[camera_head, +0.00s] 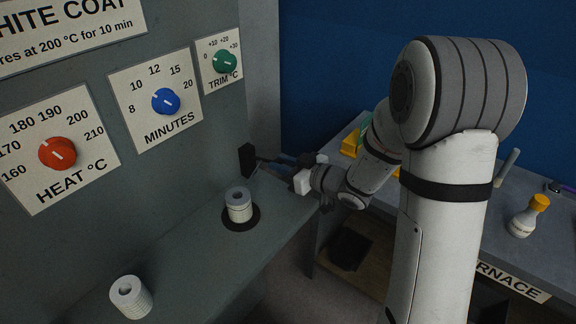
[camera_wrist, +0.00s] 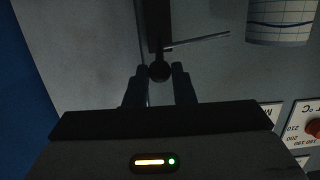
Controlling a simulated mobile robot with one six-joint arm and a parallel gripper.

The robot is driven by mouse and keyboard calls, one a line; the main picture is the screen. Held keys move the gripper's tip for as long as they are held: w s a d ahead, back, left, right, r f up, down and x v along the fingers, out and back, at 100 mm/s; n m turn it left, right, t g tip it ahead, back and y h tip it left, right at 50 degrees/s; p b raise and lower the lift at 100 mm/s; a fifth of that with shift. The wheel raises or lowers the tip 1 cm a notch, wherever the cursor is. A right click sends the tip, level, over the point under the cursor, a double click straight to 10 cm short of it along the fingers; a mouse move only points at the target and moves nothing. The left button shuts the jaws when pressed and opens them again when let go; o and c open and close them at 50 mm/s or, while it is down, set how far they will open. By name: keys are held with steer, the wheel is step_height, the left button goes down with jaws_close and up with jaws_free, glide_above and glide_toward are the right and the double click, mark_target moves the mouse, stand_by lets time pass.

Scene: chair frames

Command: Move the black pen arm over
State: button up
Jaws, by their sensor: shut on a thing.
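The black pen arm (camera_wrist: 153,25) shows in the wrist view as a dark bar with a round black knob at its near end. A thin rod extends from it to the right, toward a white cylinder (camera_wrist: 280,20) marked with fine lines. My gripper (camera_wrist: 160,70) has its two fingers on either side of the knob and is shut on it. In the head view my gripper (camera_head: 298,174) is beside the grey cabinet, and a black block (camera_head: 246,160) with dark thin parts stands to its left. The exact grip is hidden there.
A white roll (camera_head: 238,206) stands on a black disc on the grey ledge, with another roll (camera_head: 130,297) nearer. Red (camera_head: 57,153), blue (camera_head: 166,102) and green (camera_head: 224,62) dials are on the panel.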

steer(key=shift+r, duration=0.1)
steer(key=shift+w+a+r+p, duration=0.1)
steer(key=shift+a+r+p, duration=0.05)
steer(key=shift+r+p, duration=0.3)
steer(key=shift+w+a+r+p, duration=0.15)
steer(key=shift+r+p, duration=0.15)
steer(key=shift+r, duration=0.2)
steer(key=shift+a+r, duration=0.15)
steer(key=shift+r, duration=0.05)
steer(key=shift+w+a+r+p, duration=0.2)
steer(key=shift+a+r+p, duration=0.05)
steer(key=shift+r+p, duration=0.2)
steer(key=shift+w+a+r+p, duration=0.2)
steer(key=shift+r+p, duration=0.1)
steer(key=shift+r, duration=0.15)
steer(key=shift+w+a+r, duration=0.15)
steer(key=shift+w+a, duration=0.05)
